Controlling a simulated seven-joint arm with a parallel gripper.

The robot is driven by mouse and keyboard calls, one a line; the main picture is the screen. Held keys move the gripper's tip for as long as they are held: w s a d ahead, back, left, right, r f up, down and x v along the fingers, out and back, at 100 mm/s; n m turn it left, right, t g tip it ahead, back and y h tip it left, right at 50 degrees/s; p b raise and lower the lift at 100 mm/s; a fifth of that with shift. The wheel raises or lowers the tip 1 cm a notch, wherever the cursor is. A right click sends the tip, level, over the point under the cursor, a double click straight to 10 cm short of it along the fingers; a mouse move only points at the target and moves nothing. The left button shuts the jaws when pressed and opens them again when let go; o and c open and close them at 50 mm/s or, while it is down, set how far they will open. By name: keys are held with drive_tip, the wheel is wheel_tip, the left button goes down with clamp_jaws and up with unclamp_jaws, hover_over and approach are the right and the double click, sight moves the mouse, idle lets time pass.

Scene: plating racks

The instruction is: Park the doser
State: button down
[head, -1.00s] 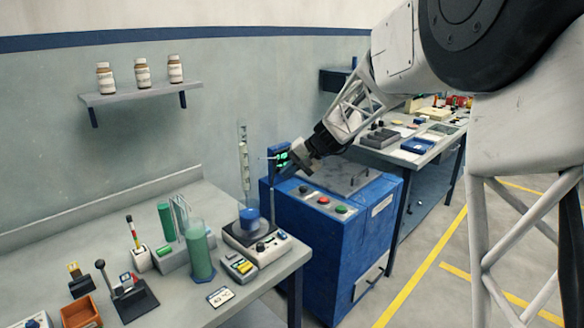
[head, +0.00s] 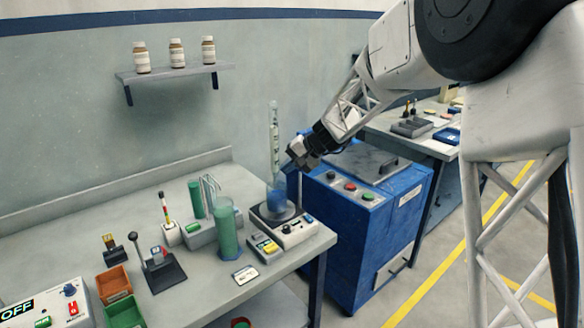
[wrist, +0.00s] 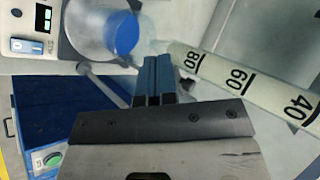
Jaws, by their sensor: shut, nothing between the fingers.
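A tall clear tube (head: 274,135) with pale green contents stands upright behind the stirrer-like device. It is the likeliest doser, but no label confirms this. In the wrist view the tube (wrist: 245,80) crosses the right side, marked 80, 60 and 40. My gripper (head: 287,164) is beside the tube's lower part, above a beaker with blue liquid (head: 276,204). In the wrist view my gripper's blue fingers (wrist: 152,62) are together and empty, beside the beaker (wrist: 122,34) and apart from the tube. The tube's foot is hidden.
The beaker stands on a white device with a dark plate (head: 290,232). A blue cabinet (head: 365,225) with buttons is to the right. A green cylinder (head: 227,230), a dark lever (head: 158,265) and small bins (head: 115,283) stand on the bench (head: 200,300). A grey rod (wrist: 105,85) passes near my fingers.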

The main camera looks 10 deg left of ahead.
sight(276, 169)
drive_tip(key=shift+s+a, duration=0.1)
drive_tip(key=shift+a, duration=0.05)
idle(0.3)
drive_tip(key=shift+s+a+m+t, duration=0.25)
drive_tip(key=shift+a+m+t, duration=0.2)
drive_tip(key=shift+a+m, duration=0.2)
drive_tip(key=shift+s+a+m+t, duration=0.2)
drive_tip(key=shift+a+m+t, duration=0.25)
drive_tip(key=shift+a+m, duration=0.15)
drive_tip(key=w+a+m+t+h, duration=0.2)
drive_tip(key=a+m, duration=0.3)
drive_tip(key=a, duration=0.6)
drive_tip(key=shift+t, duration=0.9)
drive_tip(key=shift+w+a+r, duration=0.1)
drive_tip(key=shift+w+a, duration=0.05)
drive_tip(key=s+d+r, duration=0.6)
drive_tip(key=s, duration=0.4)
drive_tip(key=shift+r, duration=0.35)
